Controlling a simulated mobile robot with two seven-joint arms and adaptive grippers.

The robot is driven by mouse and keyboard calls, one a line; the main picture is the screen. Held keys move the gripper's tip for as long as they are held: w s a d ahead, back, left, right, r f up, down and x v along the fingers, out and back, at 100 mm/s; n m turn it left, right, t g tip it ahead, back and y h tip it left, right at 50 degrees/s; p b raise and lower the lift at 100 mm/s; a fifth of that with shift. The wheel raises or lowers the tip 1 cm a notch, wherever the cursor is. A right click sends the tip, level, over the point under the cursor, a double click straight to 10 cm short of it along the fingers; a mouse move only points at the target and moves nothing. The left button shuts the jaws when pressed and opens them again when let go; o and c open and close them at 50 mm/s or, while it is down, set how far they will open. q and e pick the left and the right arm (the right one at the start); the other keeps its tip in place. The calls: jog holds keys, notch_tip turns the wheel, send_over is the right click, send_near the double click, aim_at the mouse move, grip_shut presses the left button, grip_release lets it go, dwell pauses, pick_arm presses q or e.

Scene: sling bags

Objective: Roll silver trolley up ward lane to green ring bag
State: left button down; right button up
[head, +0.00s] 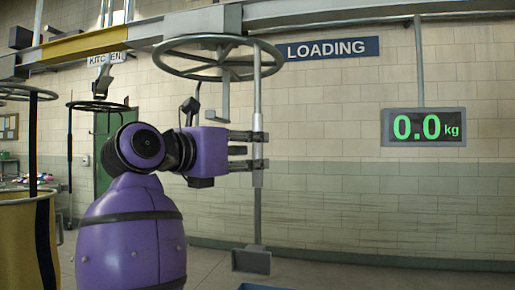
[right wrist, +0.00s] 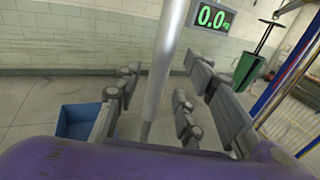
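A silver upright bar (head: 257,100) hangs below the overhead rail, beside a grey ring (head: 215,72), and ends in a grey block (head: 251,261). I cannot tell for sure which part is the silver trolley. My right gripper (head: 253,150) is at the bar's middle height. In the right wrist view the bar (right wrist: 163,70) passes between the fingers of my right gripper (right wrist: 155,95), which stand apart with gaps on both sides. No bag with a green ring can be made out. My left gripper is not in view.
The rail (head: 330,12) runs along the top, with a yellow section (head: 85,45). A yellow bag (head: 16,240) with a dark strap hangs at left; a dark ring (head: 98,106) hangs behind. A display (head: 424,127) reads 0.0 kg. A blue bin (right wrist: 78,121) stands on the floor.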

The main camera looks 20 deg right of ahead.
aim_at(255, 150)
jog(key=shift+x, duration=1.8)
jog(key=shift+c, duration=0.2)
grip_shut()
